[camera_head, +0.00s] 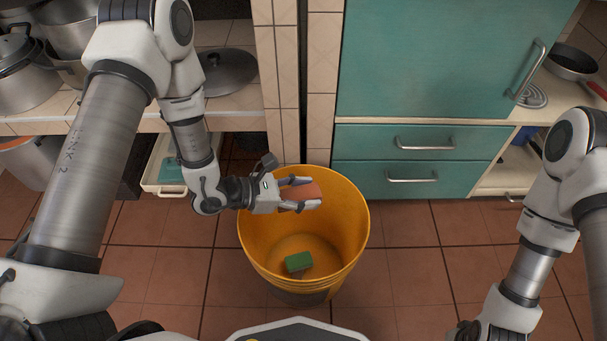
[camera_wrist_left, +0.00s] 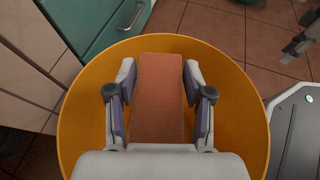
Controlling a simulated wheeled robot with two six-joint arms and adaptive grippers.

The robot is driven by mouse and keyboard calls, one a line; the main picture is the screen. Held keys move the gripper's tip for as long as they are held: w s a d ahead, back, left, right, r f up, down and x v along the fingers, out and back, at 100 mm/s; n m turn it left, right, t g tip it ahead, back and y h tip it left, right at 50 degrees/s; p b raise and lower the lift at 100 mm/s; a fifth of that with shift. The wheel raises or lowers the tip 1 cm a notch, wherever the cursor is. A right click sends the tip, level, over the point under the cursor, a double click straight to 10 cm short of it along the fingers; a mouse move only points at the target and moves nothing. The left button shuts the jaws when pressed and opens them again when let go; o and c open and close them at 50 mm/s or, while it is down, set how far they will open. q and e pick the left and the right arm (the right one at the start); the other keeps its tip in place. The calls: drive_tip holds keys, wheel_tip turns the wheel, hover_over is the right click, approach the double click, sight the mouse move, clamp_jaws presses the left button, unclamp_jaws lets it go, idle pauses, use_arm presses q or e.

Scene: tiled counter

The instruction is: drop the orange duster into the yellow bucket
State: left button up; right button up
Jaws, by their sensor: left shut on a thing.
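The orange duster (camera_head: 301,193) is a reddish-orange block, held between the fingers of my left gripper (camera_head: 298,192). In the left wrist view the duster (camera_wrist_left: 158,95) fills the space between both fingers of the left gripper (camera_wrist_left: 159,88). The yellow bucket (camera_head: 352,222) stands on the floor, and the gripper and duster are over its opening. The bucket's rim (camera_wrist_left: 75,120) surrounds the duster in the left wrist view.
A green sponge-like block (camera_head: 298,262) lies on the bucket's bottom. Teal drawers (camera_head: 420,155) and a tiled pillar (camera_head: 322,125) stand behind the bucket. An open white drawer (camera_head: 165,165) is at the left. The tiled floor (camera_head: 410,255) right of the bucket is clear.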

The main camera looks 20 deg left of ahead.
use_arm(q)
wheel_tip(320, 180, down, 6)
drive_tip(key=b, duration=0.4)
drive_tip(key=shift+r, duration=0.1)
drive_tip(key=o, duration=1)
drive_tip(key=shift+a, duration=0.1)
drive_tip(key=v, duration=1.2)
